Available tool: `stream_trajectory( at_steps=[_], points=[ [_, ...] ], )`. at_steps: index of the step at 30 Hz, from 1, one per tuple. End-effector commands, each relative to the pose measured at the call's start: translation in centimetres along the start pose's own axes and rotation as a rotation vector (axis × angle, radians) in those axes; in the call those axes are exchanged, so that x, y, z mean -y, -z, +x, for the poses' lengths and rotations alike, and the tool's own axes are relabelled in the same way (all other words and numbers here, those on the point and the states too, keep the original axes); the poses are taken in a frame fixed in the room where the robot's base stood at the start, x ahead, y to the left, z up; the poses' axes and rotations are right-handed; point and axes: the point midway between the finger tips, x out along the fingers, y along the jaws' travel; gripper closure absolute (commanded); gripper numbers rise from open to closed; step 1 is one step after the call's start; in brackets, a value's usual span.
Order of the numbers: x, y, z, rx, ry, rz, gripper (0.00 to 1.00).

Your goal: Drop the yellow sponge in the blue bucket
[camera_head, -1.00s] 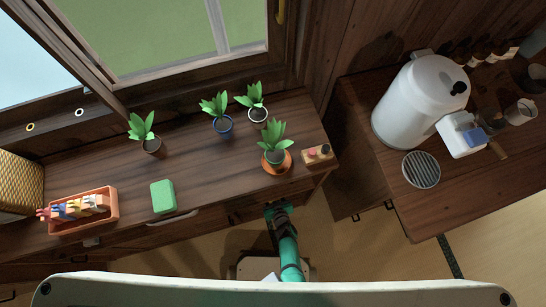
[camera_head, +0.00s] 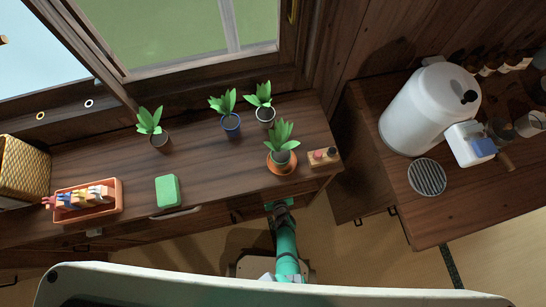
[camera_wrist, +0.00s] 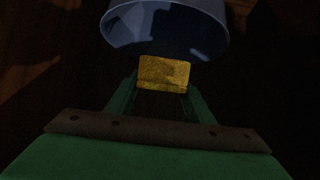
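In the wrist view, the yellow sponge (camera_wrist: 163,73) sits between the two green fingertips of my gripper (camera_wrist: 163,80), which appears shut on it. The blue bucket (camera_wrist: 205,22) shows dim and greyish blue at the top of the wrist view, just beyond the sponge. The sponge's top edge overlaps the bucket's near edge in the picture; I cannot tell whether they touch. The bucket, the sponge and my gripper's fingers do not show in the head view.
A wooden counter bears a green block (camera_head: 167,190), an orange tray (camera_head: 120,200) of small items, several potted plants and a small block with knobs (camera_head: 324,156). On the right, another wooden surface (camera_head: 430,220) holds a white tank (camera_head: 425,110). The wrist view is dark around the bucket.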

Motion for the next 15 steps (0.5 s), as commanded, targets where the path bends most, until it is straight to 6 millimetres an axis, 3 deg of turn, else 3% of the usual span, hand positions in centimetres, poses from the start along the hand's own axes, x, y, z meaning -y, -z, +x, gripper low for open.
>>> stream_trajectory(
  at_steps=[2,15],
  points=[
    [0.01,0.00,0.00,0.000,0.000,0.000,0.34],
    [-0.13,-0.02,-0.62,-0.001,-0.001,0.000,0.34]
  ],
)
